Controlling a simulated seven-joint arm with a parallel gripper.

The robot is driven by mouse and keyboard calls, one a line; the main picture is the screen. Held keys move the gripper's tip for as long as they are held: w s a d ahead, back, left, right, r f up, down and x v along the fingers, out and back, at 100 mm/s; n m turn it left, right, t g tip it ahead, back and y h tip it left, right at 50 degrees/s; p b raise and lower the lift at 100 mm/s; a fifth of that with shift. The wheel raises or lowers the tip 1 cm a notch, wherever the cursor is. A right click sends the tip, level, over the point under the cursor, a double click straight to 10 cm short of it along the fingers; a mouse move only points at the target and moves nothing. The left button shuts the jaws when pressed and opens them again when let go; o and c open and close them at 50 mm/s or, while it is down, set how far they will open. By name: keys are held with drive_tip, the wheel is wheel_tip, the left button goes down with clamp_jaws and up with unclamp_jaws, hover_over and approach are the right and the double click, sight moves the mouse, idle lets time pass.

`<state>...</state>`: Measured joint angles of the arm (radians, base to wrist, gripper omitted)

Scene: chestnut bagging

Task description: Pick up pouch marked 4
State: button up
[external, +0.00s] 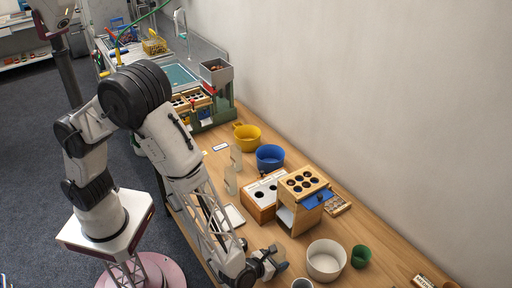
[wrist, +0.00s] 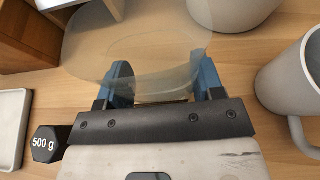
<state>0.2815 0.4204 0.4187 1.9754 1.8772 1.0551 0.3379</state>
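Two small pale, upright, see-through pieces that look like pouches, a nearer one (external: 230,180) and a farther one (external: 236,156), stand left of the blue bowl in the external view. I cannot read any number on them. My gripper (external: 272,262) is low over the front of the table, well nearer the camera than the pouches. In the wrist view its blue-padded fingers (wrist: 164,84) are wide apart. A clear, round-walled vessel (wrist: 140,50) shows at and beyond the fingertips; whether they touch it is unclear. No pouch is recognisable in the wrist view.
A white bowl (external: 325,262), green cup (external: 361,256) and grey mug (wrist: 292,85) are near my gripper. A black 500 g weight (wrist: 47,144) and pale tray (wrist: 12,122) lie left. Wooden boxes with holes (external: 302,184), blue bowl (external: 270,155) and yellow pan (external: 247,138) stand farther back.

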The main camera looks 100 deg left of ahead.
drive_tip(key=shift+c, duration=1)
drive_tip(key=shift+r, duration=5)
